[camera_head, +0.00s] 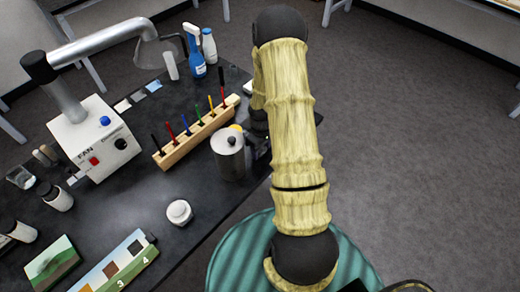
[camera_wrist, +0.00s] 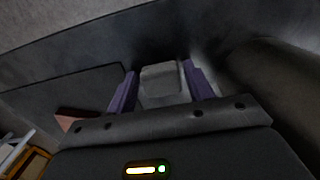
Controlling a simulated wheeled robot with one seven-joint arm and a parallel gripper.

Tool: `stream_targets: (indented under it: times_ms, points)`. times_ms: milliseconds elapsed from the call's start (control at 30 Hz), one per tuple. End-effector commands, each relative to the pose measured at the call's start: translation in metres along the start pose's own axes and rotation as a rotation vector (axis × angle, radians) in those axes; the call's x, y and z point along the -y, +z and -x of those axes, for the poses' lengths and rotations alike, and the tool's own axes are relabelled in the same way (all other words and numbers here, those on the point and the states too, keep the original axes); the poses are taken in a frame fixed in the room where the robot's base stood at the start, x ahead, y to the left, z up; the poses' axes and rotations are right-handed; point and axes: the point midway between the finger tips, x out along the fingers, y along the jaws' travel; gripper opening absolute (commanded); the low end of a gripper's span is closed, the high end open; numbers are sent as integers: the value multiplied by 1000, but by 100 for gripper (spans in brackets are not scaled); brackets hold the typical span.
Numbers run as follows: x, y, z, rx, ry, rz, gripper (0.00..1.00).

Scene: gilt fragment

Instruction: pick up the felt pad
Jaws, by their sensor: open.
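In the wrist view, a pale grey block with a lighter, rounded top (camera_wrist: 162,78) lies between my fingers; it looks like the felt pad, but the picture is too dark to be sure. My gripper (camera_wrist: 160,68) is open, with one purple finger on each side of the block. I cannot tell whether either finger touches it. In the head view my arm hides most of my gripper. A small whitish thing (camera_head: 248,87) shows just left of my arm there, near the table edge; I cannot tell whether it is the same block.
On the black table (camera_head: 150,205) stand a metal canister (camera_head: 228,155) close to my arm, a wooden rack of coloured pens (camera_head: 190,140), a white fan box (camera_head: 95,145), a blue spray bottle (camera_head: 195,55) and a white round jar (camera_head: 179,212). Open floor lies to the right.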

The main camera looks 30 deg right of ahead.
Motion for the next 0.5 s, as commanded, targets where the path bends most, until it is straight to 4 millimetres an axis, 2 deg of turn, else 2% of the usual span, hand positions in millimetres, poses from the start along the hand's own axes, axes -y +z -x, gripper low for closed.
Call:
stream_targets:
  times_ms: [367, 500]
  points:
    - [0, 0, 0, 0, 0, 0, 50]
    - [0, 0, 0, 0, 0, 0, 22]
